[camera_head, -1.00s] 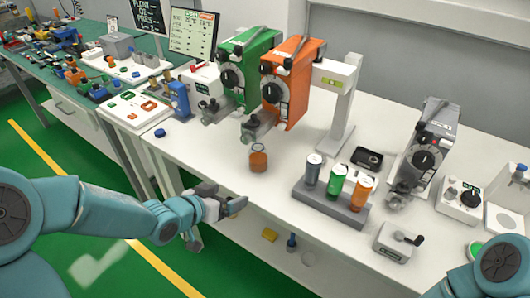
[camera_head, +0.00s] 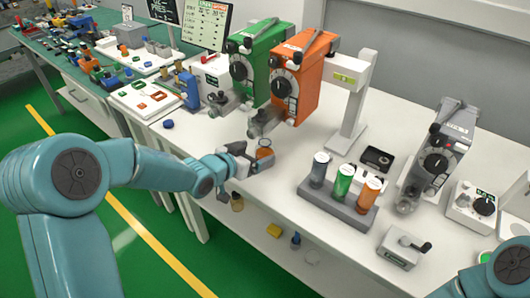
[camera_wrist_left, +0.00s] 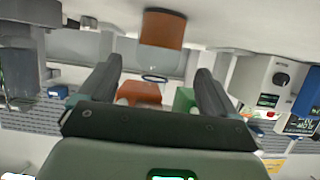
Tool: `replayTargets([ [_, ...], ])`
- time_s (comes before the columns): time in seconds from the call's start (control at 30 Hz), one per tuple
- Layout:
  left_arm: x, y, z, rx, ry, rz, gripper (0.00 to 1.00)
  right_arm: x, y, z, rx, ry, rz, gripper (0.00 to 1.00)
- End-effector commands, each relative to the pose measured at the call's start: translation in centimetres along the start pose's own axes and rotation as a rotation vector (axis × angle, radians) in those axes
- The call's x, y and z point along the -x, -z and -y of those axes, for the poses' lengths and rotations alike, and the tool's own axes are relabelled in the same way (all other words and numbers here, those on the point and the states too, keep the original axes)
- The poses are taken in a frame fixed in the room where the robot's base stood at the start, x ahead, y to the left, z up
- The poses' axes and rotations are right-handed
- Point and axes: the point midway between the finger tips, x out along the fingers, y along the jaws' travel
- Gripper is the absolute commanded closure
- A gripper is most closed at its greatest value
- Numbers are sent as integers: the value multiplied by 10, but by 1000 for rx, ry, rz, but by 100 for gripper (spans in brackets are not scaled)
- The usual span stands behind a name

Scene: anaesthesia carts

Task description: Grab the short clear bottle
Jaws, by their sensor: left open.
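The short clear bottle (camera_head: 265,154), with amber contents in its lower part, stands on the white bench in front of the orange vaporizer. My left gripper (camera_head: 253,158) is open right beside it and partly covers it in the head view. In the left wrist view, which looks upside down, the bottle's amber part (camera_wrist_left: 163,29) is at the top. Its clear rim shows between the two spread fingers of my left gripper (camera_wrist_left: 158,66). I cannot tell whether the fingers touch it. My right gripper is out of view.
Close behind the bottle stand the orange vaporizer (camera_head: 297,80) and green vaporizer (camera_head: 255,60). A grey rack (camera_head: 335,207) with three cans is to the right. Bare bench lies between bottle and rack. Small items, including a yellow block (camera_head: 274,230), sit below the bench edge.

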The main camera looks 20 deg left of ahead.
Motion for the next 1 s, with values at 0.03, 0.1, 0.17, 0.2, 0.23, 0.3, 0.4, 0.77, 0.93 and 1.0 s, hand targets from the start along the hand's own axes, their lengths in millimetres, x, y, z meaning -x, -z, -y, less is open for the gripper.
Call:
replayTargets([
  [0.03, -6, 0, -1, 0, -2, 1, 9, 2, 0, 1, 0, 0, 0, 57],
  [0.1, -18, 0, -3, 1, -3, 2, 9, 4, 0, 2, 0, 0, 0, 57],
  [0.17, -28, 0, -4, 0, -3, 2, 9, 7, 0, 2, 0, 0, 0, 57],
  [0.2, -35, 0, -4, 1, -2, 1, 9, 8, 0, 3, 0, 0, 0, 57],
  [0.23, -40, 0, -4, 1, -2, 2, 9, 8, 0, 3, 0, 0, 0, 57],
  [0.3, -48, 0, -4, 1, -1, 1, 9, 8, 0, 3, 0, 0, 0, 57],
  [0.4, -53, 0, -3, 0, -1, 0, 9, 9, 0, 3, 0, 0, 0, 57],
  [0.77, -53, 0, -3, 1, 0, 0, 64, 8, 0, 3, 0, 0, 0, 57],
  [0.93, -53, 0, -2, 1, 0, 0, 72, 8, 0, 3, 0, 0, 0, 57],
  [1.0, -53, 0, -2, 1, 0, -1, 72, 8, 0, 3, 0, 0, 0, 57],
])
